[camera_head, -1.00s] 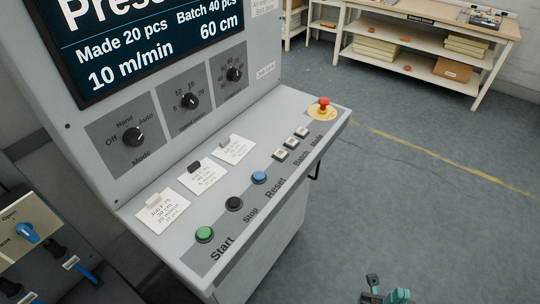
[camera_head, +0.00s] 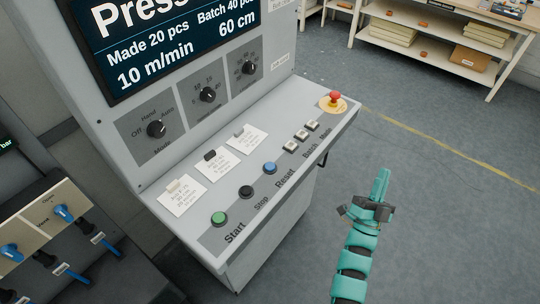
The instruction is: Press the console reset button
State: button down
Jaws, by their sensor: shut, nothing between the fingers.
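The console (camera_head: 262,208) is a grey cabinet with a sloped button panel, left of the middle of the head view. The blue button labelled Reset (camera_head: 269,168) sits on this panel, between the black Stop button (camera_head: 246,192) and several small square Batch and Mode buttons (camera_head: 301,135). The green Start button (camera_head: 219,218) is nearest. My gripper (camera_head: 383,176) is on the teal arm, to the right of the console and apart from it, over the floor. Its fingers are shut with nothing between them. The Reset button is fully in view.
A red emergency knob (camera_head: 334,98) on a yellow base stands at the panel's far right end. Paper cards (camera_head: 217,164) lie on the panel. A screen (camera_head: 165,40) and dials are above. A wooden shelf bench (camera_head: 432,42) stands behind. The floor at right is clear.

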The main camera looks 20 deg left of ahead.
jog(key=w+a+r+m+g+y+p, duration=0.15)
jog(key=w+a+m+g+p, duration=0.3)
jog(key=w, duration=0.45)
jog(key=r+m+g+y+p, duration=0.25)
jog(key=g+y+p, duration=0.7)
jog(key=g, duration=0.75)
send_over(273, 168)
jog(key=p, duration=0.2)
jog(key=f+h, duration=0.1)
jog(key=h, duration=0.1)
jog(key=shift+a+m, duration=0.1)
jog(key=shift+m, duration=0.3)
jog(key=shift+f, duration=0.1)
jog(key=shift+f+b, duration=2.5)
jog(key=shift+f, duration=1.85)
jog(key=shift+f, duration=0.1)
jog(key=shift+f, duration=0.3)
